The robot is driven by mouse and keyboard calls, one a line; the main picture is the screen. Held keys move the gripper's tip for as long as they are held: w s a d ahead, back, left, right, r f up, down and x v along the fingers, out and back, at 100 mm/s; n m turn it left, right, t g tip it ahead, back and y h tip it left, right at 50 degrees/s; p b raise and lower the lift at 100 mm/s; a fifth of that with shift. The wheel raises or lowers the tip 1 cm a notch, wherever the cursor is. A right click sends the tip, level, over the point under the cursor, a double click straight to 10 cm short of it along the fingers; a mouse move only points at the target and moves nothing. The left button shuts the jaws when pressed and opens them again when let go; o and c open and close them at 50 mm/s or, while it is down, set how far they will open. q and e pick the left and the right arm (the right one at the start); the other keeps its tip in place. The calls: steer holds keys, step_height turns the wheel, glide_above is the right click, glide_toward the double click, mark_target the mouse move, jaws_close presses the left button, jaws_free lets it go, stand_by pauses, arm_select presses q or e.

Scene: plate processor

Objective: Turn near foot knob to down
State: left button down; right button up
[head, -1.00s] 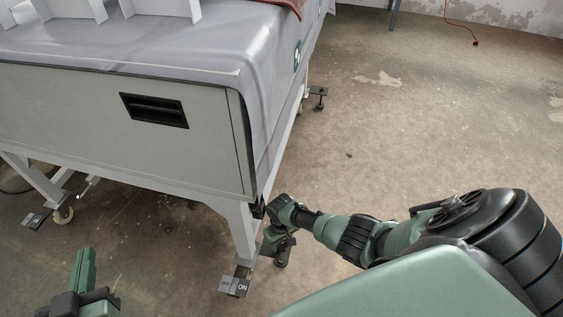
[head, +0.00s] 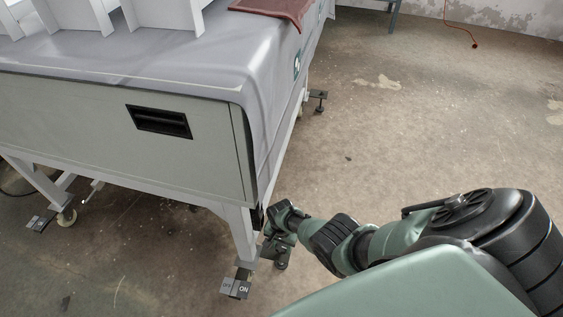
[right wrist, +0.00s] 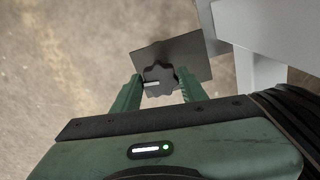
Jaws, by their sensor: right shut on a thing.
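The near foot knob (right wrist: 158,74) is a dark, lobed knob on a flat dark plate (right wrist: 195,52), seen in the right wrist view. A pale pointer mark shows on its lower left side, lying roughly level in that picture. My right gripper (right wrist: 157,88) is shut on the knob, with one green finger on each side of it. In the head view my right gripper (head: 278,253) is low beside the table's near leg (head: 243,235); the knob cannot be made out there. My left gripper is not in view.
The grey processor table (head: 80,132) with a dark handle recess fills the left. An OFF/ON pedal (head: 235,288) sits at the foot of the near leg. Other feet show at the left (head: 40,220) and far right corner (head: 318,98). The concrete floor to the right is clear.

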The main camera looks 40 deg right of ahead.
steer(key=m, duration=0.3)
steer(key=shift+m, duration=0.4)
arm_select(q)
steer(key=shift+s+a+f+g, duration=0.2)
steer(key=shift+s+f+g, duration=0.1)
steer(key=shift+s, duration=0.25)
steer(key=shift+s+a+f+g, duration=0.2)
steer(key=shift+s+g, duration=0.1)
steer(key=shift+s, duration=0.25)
arm_select(e)
steer(key=m, duration=0.5)
steer(key=shift+d, duration=0.1)
steer(key=o, duration=1.4)
steer(key=shift+c, duration=0.2)
